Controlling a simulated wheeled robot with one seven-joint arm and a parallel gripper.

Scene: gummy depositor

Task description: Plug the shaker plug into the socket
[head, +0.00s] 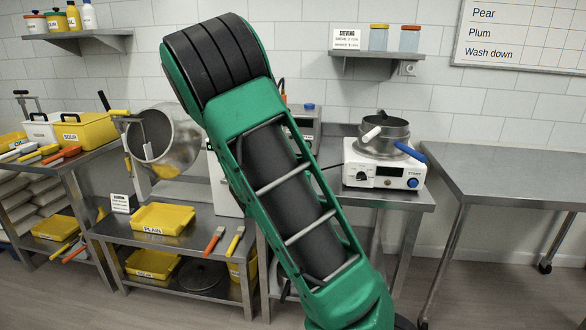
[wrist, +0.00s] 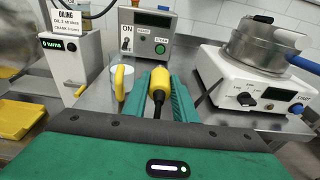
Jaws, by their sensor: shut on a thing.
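In the wrist view my gripper (wrist: 160,88) is shut on a yellow plug (wrist: 159,82), with a green finger on each side. A black stem or cable end leads from the plug back toward me. In the head view my green arm hides the gripper and the plug. The shaker is probably the white machine (head: 377,178) with a steel pan on top; it also shows in the wrist view (wrist: 245,85). A small grey fitting with a round face (head: 408,69) under the right wall shelf may be the socket; I cannot tell for sure.
A grey control box (wrist: 146,42) with a green button stands beyond the plug. A yellow hook-shaped handle (wrist: 122,80) is just left of the plug. The oiling box (wrist: 72,50) stands farther left. A bare steel table (head: 510,172) is at the right.

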